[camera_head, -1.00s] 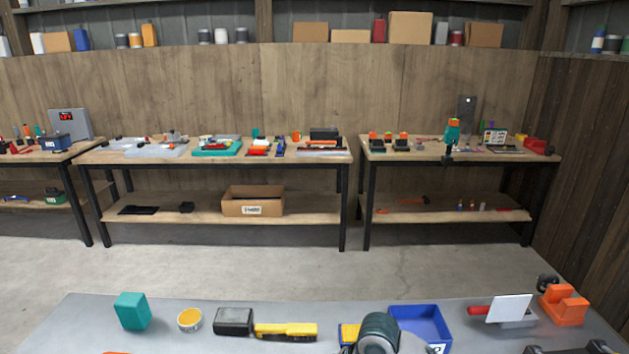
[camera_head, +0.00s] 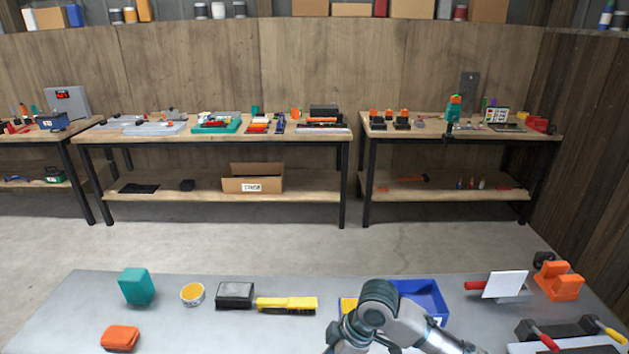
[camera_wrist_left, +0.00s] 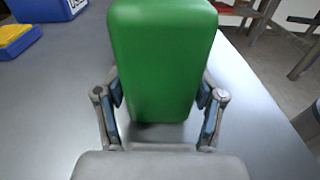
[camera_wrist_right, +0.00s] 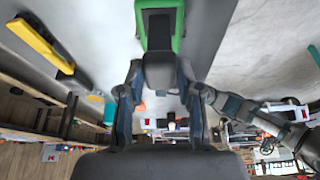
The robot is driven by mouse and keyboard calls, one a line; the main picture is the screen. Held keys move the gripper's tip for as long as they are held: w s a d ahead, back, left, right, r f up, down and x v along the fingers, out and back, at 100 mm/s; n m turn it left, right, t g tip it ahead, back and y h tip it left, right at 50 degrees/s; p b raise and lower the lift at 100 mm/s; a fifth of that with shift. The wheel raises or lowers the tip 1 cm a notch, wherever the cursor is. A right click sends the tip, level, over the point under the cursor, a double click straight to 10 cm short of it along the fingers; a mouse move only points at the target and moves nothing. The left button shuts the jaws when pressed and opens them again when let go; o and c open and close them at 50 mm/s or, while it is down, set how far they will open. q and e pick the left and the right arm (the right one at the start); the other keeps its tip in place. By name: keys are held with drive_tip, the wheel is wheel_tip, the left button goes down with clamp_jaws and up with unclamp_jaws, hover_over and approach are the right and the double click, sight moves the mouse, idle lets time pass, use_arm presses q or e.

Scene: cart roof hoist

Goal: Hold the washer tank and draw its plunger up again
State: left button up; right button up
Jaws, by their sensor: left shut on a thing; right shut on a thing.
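The green washer tank (camera_wrist_left: 160,50) stands upright in the left wrist view, over the grey table. My left gripper (camera_wrist_left: 160,95) is shut on it, with one finger at each side. In the right wrist view, my right gripper (camera_wrist_right: 160,78) is shut on a dark grey plunger handle (camera_wrist_right: 160,66). The tank's green edge (camera_wrist_right: 177,42) shows beyond the handle, around a dark part. How far the plunger is drawn out cannot be told. Neither gripper nor the tank shows in the head view; a grey arm of mine covers its bottom middle.
On the grey table (camera_head: 80,315) are a teal block (camera_head: 138,287), a yellow-topped can (camera_head: 192,294), a yellow brush (camera_head: 286,304), an orange block (camera_head: 120,338) and a blue bin (camera_head: 434,299). A white-plated fixture (camera_head: 505,284) and orange clamp (camera_head: 558,281) stand at the right.

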drive_tip(key=shift+r, duration=0.5)
idle(0.4)
drive_tip(key=o, duration=1.2)
drive_tip(key=shift+r, duration=0.1)
drive_tip(key=v, duration=0.6)
